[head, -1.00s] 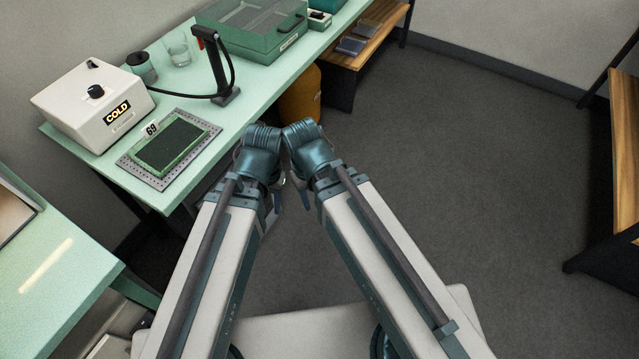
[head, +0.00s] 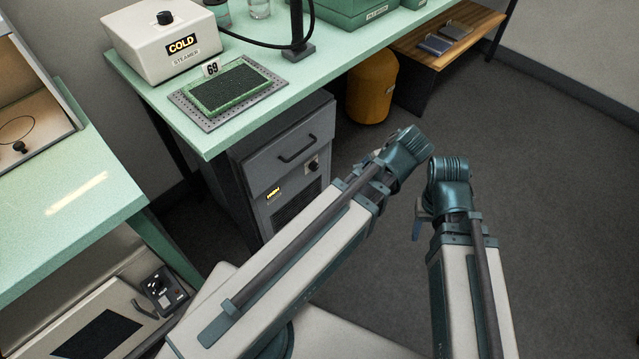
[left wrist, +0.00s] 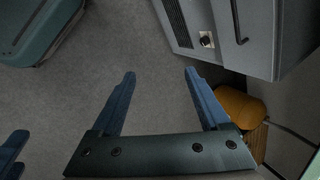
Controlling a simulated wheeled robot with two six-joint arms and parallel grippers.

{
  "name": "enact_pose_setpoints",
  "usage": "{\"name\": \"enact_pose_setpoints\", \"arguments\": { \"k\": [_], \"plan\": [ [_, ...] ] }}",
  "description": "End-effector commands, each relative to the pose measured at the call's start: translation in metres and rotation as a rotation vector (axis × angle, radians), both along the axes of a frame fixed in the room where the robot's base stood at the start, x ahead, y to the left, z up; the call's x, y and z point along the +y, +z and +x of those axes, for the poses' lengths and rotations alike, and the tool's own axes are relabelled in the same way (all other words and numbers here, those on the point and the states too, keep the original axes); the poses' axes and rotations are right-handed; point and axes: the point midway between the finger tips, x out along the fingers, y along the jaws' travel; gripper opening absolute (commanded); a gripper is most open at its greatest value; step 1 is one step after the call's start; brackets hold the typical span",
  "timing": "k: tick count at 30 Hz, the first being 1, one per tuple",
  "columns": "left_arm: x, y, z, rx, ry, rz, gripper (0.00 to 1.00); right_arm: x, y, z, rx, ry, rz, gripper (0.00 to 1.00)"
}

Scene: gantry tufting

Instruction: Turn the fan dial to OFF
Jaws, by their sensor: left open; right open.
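A grey cabinet (head: 262,150) under the green bench has a black dial (head: 313,165) on a pale plate at its right side. A lit label reading HIGH (head: 273,194) and a dark vent grille sit below its drawer handle. In the left wrist view the dial (left wrist: 207,39) is at the upper right; its pointer direction is too small to read. My left gripper (left wrist: 160,74) is open and empty, apart from the cabinet. My right gripper (head: 420,224) is open, pointing down over the floor right of the left arm; its fingers are partly hidden.
An orange bin (head: 372,90) stands right of the cabinet. A control box with knobs (head: 162,288) is at lower left. Floor at the right is clear.

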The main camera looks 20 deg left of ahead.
Motion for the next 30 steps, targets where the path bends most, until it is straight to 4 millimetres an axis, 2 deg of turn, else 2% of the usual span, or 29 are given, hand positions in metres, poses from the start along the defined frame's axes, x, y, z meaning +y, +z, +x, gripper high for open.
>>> {"name": "enact_pose_setpoints", "arguments": {
  "k": [1, 9, 24, 30],
  "plan": [
    [0.006, -0.034, 0.009, -0.004, -0.032, 0.034, 0.79, 0.0, -0.037, 0.0, -0.001, 0.0, 0.0, 0.5],
    [0.041, -0.108, 0.048, 0.002, -0.223, 0.242, 0.79, 0.0, -0.132, 0.001, -0.002, 0.0, 0.0, 0.5],
    [0.096, -0.228, 0.113, 0.122, -0.541, 0.665, 0.79, 0.0, -0.307, 0.001, -0.005, 0.001, 0.0, 0.5],
    [0.111, -0.262, 0.134, 0.201, -0.64, 0.819, 0.79, 0.0, -0.364, 0.001, -0.007, 0.002, -0.001, 0.5]
  ]
}}
